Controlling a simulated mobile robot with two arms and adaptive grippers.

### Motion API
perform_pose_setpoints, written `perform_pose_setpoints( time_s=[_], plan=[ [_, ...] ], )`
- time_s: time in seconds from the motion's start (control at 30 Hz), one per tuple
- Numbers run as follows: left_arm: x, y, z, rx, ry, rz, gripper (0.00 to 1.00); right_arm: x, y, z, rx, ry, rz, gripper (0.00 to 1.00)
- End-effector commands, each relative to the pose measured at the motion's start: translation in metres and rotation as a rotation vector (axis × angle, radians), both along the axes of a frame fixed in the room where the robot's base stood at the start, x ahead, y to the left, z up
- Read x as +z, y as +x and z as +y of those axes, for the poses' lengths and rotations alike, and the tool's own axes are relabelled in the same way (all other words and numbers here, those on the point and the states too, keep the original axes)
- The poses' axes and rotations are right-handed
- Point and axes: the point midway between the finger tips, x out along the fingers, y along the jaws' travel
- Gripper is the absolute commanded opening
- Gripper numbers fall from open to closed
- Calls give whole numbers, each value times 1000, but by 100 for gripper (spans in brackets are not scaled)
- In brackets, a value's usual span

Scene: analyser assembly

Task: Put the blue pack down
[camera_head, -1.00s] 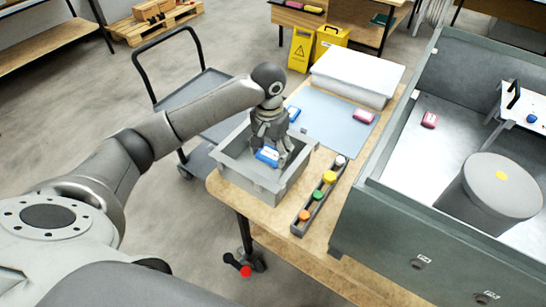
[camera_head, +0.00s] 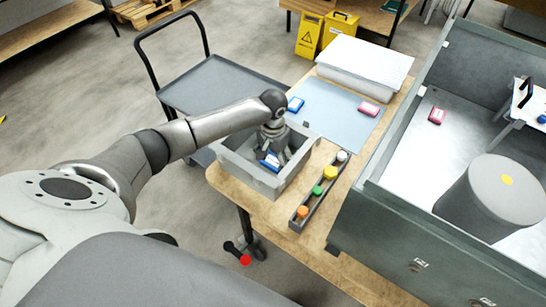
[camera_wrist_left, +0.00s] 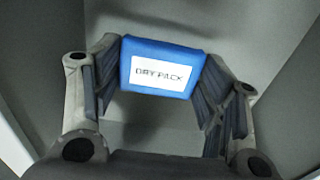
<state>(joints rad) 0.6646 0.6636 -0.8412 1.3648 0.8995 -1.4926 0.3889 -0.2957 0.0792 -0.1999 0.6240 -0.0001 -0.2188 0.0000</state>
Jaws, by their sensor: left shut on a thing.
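The blue pack (camera_head: 270,161) is a small blue block with a white label, inside the grey open bin (camera_head: 232,172) on the wooden table. My left gripper (camera_head: 279,158) reaches down into the bin and is shut on the pack. In the left wrist view the pack (camera_wrist_left: 162,68) reads "DRY PACK" and sits between the two fingers of the left gripper (camera_wrist_left: 160,85). The grey bin walls surround it there. I cannot tell whether the pack touches the bin floor. My right gripper is not in view.
A second blue pack (camera_head: 296,104) and a pink pack (camera_head: 369,108) lie on the light blue mat (camera_head: 330,117). A rack (camera_head: 300,222) of coloured caps stands right of the bin. A large grey cabinet (camera_head: 410,235) borders the table's right. A cart (camera_head: 215,84) stands behind left.

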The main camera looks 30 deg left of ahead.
Motion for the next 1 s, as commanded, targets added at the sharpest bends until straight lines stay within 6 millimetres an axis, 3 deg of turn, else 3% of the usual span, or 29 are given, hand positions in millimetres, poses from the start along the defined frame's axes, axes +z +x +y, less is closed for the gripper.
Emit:
perform_pose_setpoints(
  time_s=[0.1,0.3,0.33,0.4,0.77,1.0],
  plan=[
    [0,0,0,0,0,-1,43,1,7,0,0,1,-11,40],
    [-3,0,0,0,0,0,43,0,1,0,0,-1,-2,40],
    [-3,0,0,0,0,0,68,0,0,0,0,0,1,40],
    [-3,0,0,0,0,0,76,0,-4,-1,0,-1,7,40],
    [0,0,0,-1,0,-1,76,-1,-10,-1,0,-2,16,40],
    [35,1,0,-2,1,-5,76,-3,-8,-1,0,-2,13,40]
  ],
)
